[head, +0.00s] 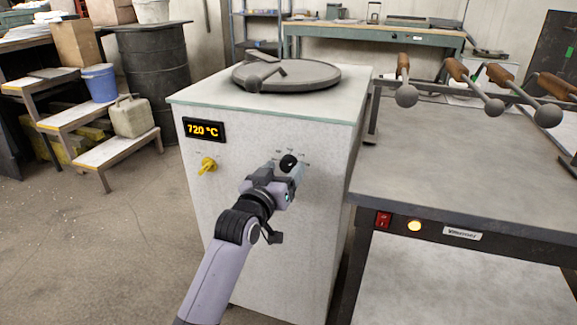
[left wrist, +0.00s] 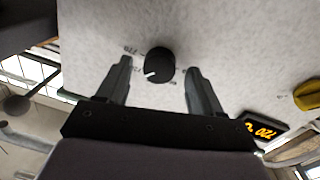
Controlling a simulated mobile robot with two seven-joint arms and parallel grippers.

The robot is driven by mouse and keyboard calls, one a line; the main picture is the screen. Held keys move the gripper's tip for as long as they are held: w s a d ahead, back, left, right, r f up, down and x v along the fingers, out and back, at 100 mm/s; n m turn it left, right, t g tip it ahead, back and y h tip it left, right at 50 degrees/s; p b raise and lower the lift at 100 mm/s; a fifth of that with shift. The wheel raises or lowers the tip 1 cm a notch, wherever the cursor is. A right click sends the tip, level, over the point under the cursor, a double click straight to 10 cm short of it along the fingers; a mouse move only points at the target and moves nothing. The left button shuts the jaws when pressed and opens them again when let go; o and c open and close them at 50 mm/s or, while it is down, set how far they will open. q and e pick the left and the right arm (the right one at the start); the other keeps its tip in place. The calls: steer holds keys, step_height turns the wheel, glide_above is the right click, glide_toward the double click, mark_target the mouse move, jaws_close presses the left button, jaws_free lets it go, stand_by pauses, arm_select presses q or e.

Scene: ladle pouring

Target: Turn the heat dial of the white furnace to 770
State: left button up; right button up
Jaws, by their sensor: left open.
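The white furnace (head: 265,130) stands in the middle of the head view, with a round grey lid on its top. Its display (head: 204,130) reads 720 °C in yellow digits. The black heat dial (head: 288,162) is on the front face; in the left wrist view the dial (left wrist: 160,65) shows a white pointer mark, with small printed numbers around it. My left gripper (left wrist: 158,88) is open, its fingers on either side of the dial and apart from it. In the head view the left gripper (head: 283,172) is at the dial and partly covers the front face. My right gripper is not seen.
A yellow knob (head: 208,165) sits on the furnace front below the display. A metal table (head: 460,160) with a rack of wooden-handled ladles (head: 455,70) stands close at the right. Wooden steps (head: 95,150) and a dark barrel (head: 150,60) are at the left. Floor is clear at lower left.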

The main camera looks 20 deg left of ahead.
arm_select(q)
steer(key=shift+w, duration=0.35)
steer(key=c, duration=1.1)
steer(key=shift+o, duration=0.2)
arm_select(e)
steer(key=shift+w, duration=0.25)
arm_select(q)
steer(key=shift+r, duration=0.1)
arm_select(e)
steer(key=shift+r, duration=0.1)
